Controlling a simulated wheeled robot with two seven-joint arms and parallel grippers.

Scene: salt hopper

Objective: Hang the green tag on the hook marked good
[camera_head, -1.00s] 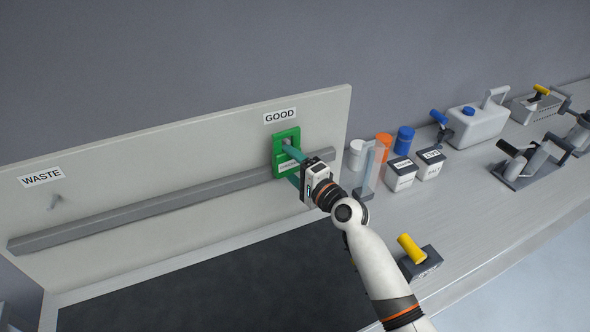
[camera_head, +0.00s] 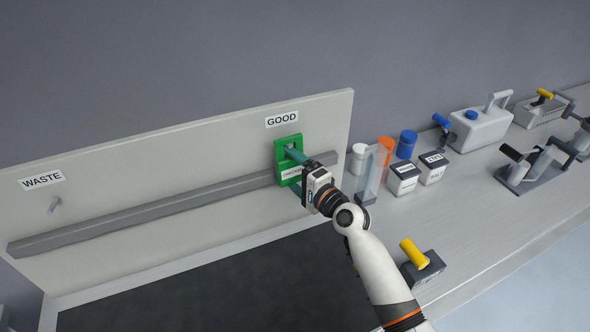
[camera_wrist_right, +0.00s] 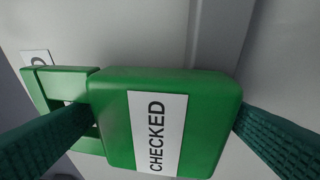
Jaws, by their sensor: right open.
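The green tag (camera_head: 284,173) is flat against the pale board, under the GOOD sign (camera_head: 282,119). It has a slot in its upper part and a white label reading CHECKED. A hook end seems to show in the slot, but the finger partly hides it. My right gripper (camera_head: 294,170) is open, with one finger above and one below the tag's thick labelled part. In the right wrist view the tag (camera_wrist_right: 115,135) lies between the two spread fingers; I cannot tell if either touches it. My left gripper is not in view.
The WASTE sign (camera_head: 41,180) has a bare hook (camera_head: 54,205) below it at left. A grey rail (camera_head: 140,213) crosses the board behind the tag. A clear upright holder (camera_head: 369,172), tubs and small boxes stand right of my gripper. A yellow-handled block (camera_head: 424,267) is near the bench's front.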

